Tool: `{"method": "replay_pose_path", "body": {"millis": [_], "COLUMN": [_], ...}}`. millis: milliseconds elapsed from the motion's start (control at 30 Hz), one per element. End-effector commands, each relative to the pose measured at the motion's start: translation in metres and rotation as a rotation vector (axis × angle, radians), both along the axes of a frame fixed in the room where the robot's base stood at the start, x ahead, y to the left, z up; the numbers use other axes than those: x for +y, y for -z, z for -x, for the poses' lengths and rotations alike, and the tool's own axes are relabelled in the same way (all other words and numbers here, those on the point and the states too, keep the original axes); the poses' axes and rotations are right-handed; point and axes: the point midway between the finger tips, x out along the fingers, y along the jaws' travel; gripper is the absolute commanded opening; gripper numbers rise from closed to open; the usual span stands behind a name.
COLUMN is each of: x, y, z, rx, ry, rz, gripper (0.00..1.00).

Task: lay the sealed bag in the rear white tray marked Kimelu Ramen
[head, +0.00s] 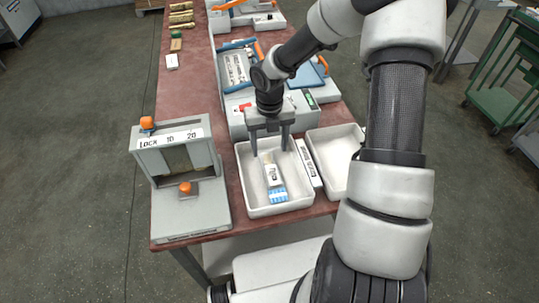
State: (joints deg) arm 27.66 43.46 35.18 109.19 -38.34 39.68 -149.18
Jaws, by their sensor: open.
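A small pack with a white upper part and a blue-and-white patterned lower end, which looks like the sealed bag (275,184), lies in the left white tray (282,209). A second white tray (335,160) stands to its right, partly hidden by my arm. A white strip with dark lettering (309,163) lies between the trays; its lettering is too small to read, and I cannot tell which tray is marked Kimelu Ramen. My gripper (270,152) points down over the far part of the left tray. Its fingers are apart and empty, just beyond the bag's far end.
A grey frame marked LOCK 10 20 (186,215) with orange knobs stands left of the trays. A grey machine with a blue-edged opening (238,68) is behind them. A blue panel (308,75) lies right of it. The table's left strip (185,95) is mostly clear.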

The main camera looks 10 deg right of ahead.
Motion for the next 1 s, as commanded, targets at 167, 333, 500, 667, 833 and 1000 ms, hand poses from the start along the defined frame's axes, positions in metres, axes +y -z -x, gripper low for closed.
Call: {"method": "replay_pose_path", "body": {"millis": [167,333,500,667,833,1000], "x": [0.000,0.000,0.000,0.000,0.000,-0.008], "y": [-0.031,-0.043,-0.044,-0.044,-0.044,-0.063], "z": [0.000,0.000,0.000,0.000,0.000,0.007], "rx": [-0.001,0.001,0.001,0.001,0.001,-0.009], "ry": [0.000,-0.001,-0.001,-0.001,-0.001,0.122], "rz": [0.001,0.000,0.000,0.000,0.000,0.049], "gripper": [0.60,0.60,0.60,0.60,0.60,0.60]}}
